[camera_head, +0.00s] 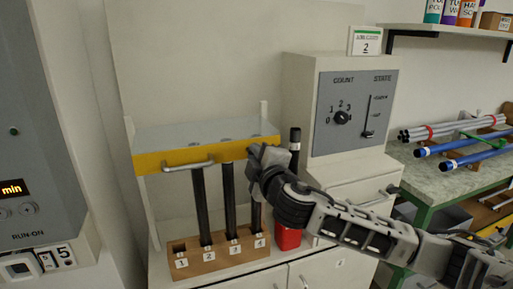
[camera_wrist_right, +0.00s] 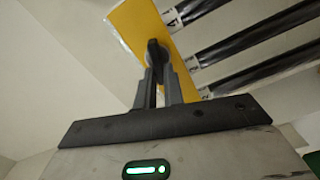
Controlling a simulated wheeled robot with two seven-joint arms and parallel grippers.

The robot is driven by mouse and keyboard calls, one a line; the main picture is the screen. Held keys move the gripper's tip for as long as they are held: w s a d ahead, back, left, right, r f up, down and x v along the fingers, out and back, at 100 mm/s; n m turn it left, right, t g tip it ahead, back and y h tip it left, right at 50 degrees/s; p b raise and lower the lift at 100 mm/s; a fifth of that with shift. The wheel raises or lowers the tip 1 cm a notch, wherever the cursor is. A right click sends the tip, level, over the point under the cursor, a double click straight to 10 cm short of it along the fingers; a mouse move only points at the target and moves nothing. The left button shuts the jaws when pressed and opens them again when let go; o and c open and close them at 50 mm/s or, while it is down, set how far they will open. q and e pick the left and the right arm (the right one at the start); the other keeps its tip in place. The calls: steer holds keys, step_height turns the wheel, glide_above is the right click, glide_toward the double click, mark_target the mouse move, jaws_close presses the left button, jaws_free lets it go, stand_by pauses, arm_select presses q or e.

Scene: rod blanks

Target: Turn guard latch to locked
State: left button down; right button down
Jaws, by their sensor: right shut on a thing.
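The guard has a yellow front bar (camera_head: 205,155) with a grey handle (camera_head: 188,166) and a pale see-through top panel (camera_head: 190,135). My right gripper (camera_head: 259,155) is at the right end of this bar. In the right wrist view the black guard latch (camera_wrist_right: 154,52) stands out from the yellow bar (camera_wrist_right: 138,25). My right gripper (camera_wrist_right: 160,80) is shut on the latch there. The gripper hides the latch in the head view, and I cannot read its locked or unlocked marking. My left gripper is not in view.
Black rods (camera_head: 202,205) stand behind the bar in a wooden rack (camera_head: 220,256) with numbered slots. A red holder (camera_head: 288,238) with a dark rod is right of it. A grey panel (camera_head: 355,110) carries a count knob and a state lever. Rod bundles lie on the right bench (camera_head: 440,180).

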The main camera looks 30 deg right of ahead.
arm_select(q)
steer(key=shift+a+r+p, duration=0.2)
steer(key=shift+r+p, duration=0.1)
steer(key=shift+p, duration=0.55)
arm_select(e)
steer(key=shift+f+n, duration=0.25)
steer(key=shift+n, duration=1.35)
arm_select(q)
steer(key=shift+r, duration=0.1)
arm_select(e)
steer(key=c, duration=1.5)
jaws_free()
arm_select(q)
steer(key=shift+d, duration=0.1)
arm_select(e)
steer(key=shift+s, duration=0.1)
